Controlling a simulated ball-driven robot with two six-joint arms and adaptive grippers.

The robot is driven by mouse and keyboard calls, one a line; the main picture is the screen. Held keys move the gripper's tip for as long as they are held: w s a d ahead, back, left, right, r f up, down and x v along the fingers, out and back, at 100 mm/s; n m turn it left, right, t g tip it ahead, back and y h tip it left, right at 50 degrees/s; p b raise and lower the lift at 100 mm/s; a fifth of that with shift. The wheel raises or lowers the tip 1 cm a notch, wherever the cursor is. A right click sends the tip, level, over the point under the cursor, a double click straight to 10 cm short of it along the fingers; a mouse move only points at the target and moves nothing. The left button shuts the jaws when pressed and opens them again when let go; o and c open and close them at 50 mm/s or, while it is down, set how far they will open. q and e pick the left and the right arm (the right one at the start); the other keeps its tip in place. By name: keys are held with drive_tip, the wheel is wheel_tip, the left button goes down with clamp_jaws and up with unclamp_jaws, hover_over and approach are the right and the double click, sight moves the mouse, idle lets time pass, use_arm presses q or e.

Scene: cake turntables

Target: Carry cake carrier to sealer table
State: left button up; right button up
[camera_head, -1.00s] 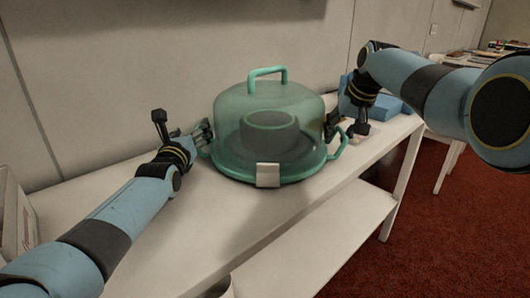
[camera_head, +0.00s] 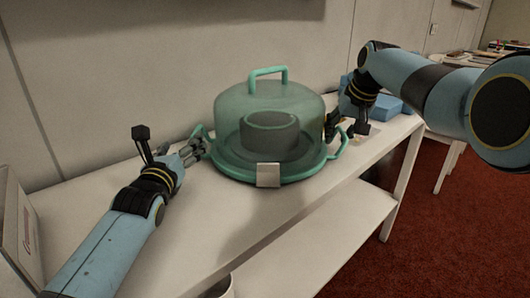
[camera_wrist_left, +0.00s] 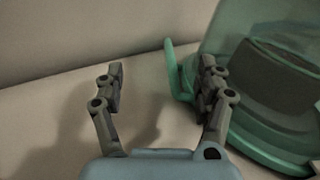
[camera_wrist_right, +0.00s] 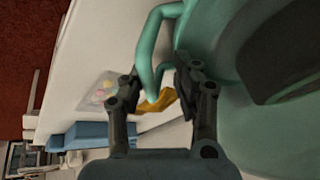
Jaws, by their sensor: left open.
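The cake carrier (camera_head: 270,165) stands upright on the white table. It has a clear teal dome, a top handle (camera_head: 268,71), a side handle at each end and a pale front latch (camera_head: 268,175). A dark round shape shows inside. My left gripper (camera_head: 201,148) is open beside the left side handle (camera_head: 196,133). In the left wrist view that handle (camera_wrist_left: 172,65) rises near the right finger. My right gripper (camera_head: 334,128) is at the right side handle (camera_head: 342,145). In the right wrist view the handle (camera_wrist_right: 148,60) passes between its fingers; firm contact is unclear.
The white table (camera_head: 110,225) runs along a grey wall. Blue objects (camera_head: 393,105) lie behind my right gripper. A box (camera_head: 20,240) stands at the left edge. Red carpet (camera_head: 440,235) is open at the right, with a cluttered table (camera_head: 490,62) farther back.

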drive_tip(key=o, duration=0.8)
drive_tip(key=v, duration=1.2)
drive_tip(key=shift+d, duration=0.1)
